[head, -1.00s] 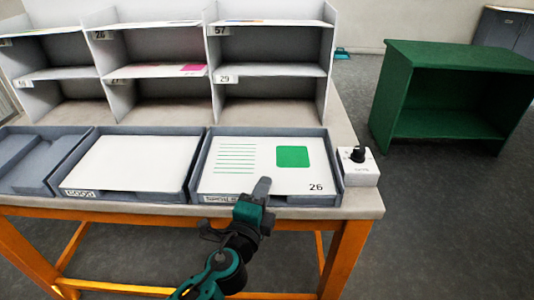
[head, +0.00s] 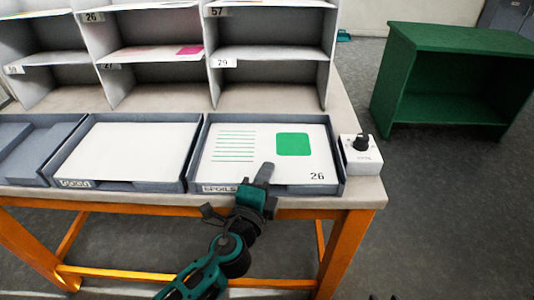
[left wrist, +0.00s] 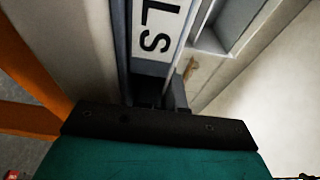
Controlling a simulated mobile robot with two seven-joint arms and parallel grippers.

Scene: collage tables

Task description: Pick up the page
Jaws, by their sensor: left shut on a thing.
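The page (head: 264,155), white with green lines, a green square and the number 26, lies in the grey tray labelled SPOILS (head: 338,165) on the table. My left gripper (head: 265,174) is at the tray's front edge, with a fingertip over the page's near edge. It is shut on the page there; the exact grip is hard to see. The left wrist view shows its fingers (left wrist: 160,97) close to the tray label. Small dark tips at the bottom edge of the head view may be my right gripper; their state is unclear.
A tray with a blank white sheet (head: 135,150) stands to the left, with another grey tray (head: 35,150) beyond. A white box with a black knob (head: 361,155) is at the right. Pigeonhole shelves (head: 270,52) stand behind. A green cabinet (head: 450,80) stands on the floor.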

